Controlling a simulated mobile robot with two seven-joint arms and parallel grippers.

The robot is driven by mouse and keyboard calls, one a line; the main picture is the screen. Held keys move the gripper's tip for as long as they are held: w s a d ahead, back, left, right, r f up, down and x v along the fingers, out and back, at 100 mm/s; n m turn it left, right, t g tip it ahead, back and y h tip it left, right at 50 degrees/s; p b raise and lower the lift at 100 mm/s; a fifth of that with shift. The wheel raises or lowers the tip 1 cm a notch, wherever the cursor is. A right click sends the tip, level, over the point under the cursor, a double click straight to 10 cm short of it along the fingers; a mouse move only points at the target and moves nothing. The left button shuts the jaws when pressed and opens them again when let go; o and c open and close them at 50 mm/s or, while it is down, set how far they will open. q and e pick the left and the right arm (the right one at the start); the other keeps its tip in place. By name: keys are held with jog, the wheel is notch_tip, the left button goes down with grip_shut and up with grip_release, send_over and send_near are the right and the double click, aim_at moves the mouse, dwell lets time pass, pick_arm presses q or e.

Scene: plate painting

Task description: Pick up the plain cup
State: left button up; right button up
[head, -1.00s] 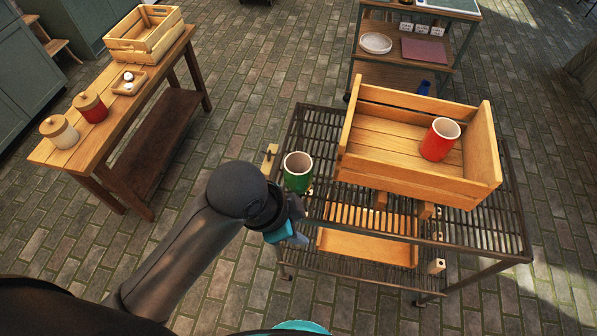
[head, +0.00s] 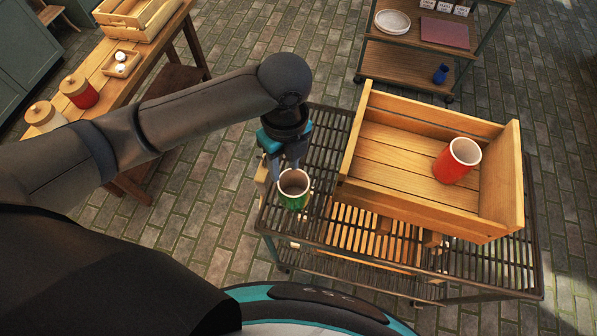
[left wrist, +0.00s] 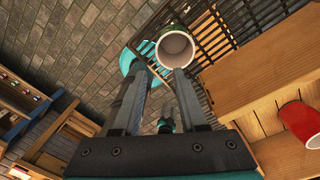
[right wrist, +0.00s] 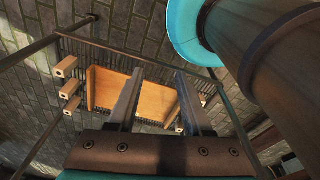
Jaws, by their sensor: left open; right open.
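A green cup with a pale rim (head: 294,200) stands upright on the left end of the slatted metal rack. A red cup (head: 456,162) sits in the wooden crate. I cannot tell from these frames which cup is plain. My left gripper (head: 284,168) is open and empty, right at the green cup on its far side, with fingers pointing down. In the left wrist view the green cup's mouth (left wrist: 176,48) shows just beyond the right-hand fingertip, not clearly between the fingers. My right gripper (right wrist: 158,82) is open and empty; the head view does not show it.
The wooden crate (head: 400,198) fills the rack's (head: 325,125) middle and right, close to the green cup. Below is a wooden tray (head: 368,240). A side table at left holds lidded jars (head: 79,92). A shelf with plates (head: 392,22) stands behind.

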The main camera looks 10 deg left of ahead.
pick_arm(q)
send_near(283, 203)
jog(key=f, duration=0.4)
jog(key=f+b, duration=0.1)
jog(key=f, duration=0.3)
jog(key=shift+w+a+f, duration=0.15)
jog(key=shift+a+f, duration=0.05)
jog(key=shift+f, duration=0.15)
pick_arm(e)
jog(key=s, duration=0.1)
jog(key=s+f, duration=0.1)
jog(key=shift+s+d+f, duration=0.25)
jog(key=shift+s, duration=0.15)
jog(key=shift+g, duration=0.3)
pick_arm(q)
grip_shut()
pick_arm(e)
jog(key=shift+s, duration=0.15)
